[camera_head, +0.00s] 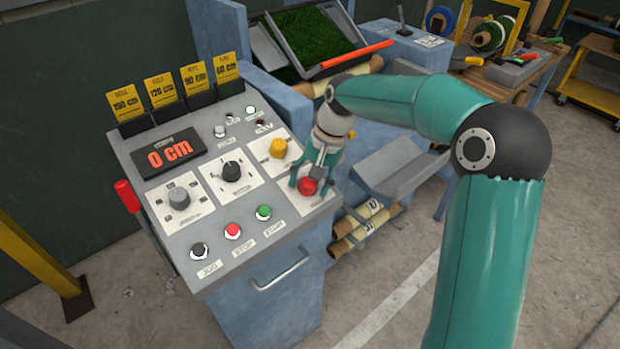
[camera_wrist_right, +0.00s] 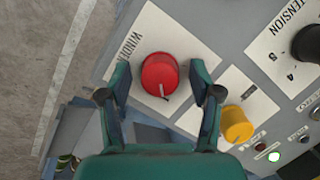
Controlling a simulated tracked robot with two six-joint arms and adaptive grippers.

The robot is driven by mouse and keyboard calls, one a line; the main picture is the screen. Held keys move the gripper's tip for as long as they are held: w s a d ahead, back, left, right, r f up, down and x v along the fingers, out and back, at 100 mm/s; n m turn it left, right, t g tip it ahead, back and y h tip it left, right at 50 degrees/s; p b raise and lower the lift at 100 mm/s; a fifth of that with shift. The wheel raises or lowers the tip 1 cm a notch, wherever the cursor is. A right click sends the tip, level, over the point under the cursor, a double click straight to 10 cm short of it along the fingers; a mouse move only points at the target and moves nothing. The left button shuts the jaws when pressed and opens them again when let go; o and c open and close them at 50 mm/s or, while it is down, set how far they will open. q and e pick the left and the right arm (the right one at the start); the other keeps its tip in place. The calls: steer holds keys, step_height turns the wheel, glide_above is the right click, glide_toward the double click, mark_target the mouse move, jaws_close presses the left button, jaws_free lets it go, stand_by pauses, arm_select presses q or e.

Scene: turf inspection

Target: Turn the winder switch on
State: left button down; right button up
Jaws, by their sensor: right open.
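The winder switch (camera_head: 307,186) is a round red knob on a white plate at the right side of the grey control panel (camera_head: 190,225). In the right wrist view the red knob (camera_wrist_right: 160,72) sits on a plate whose lettering is partly hidden and starts "WIND". A pale mark shows on the knob's edge towards my palm. My right gripper (camera_head: 309,178) is open over the knob. In the wrist view its two fingers (camera_wrist_right: 160,80) stand on either side of the knob, with a small gap visible at each side. My left gripper is not in view.
A yellow knob (camera_head: 278,148) is close beside the red one. A black dial (camera_head: 231,170), a grey dial (camera_head: 179,198) and coloured push buttons share the panel. The display (camera_head: 170,153) reads 0 cm. A green turf tray (camera_head: 310,38) stands behind.

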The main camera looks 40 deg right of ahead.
steer(key=v, duration=1.2)
steer(key=shift+f, duration=0.1)
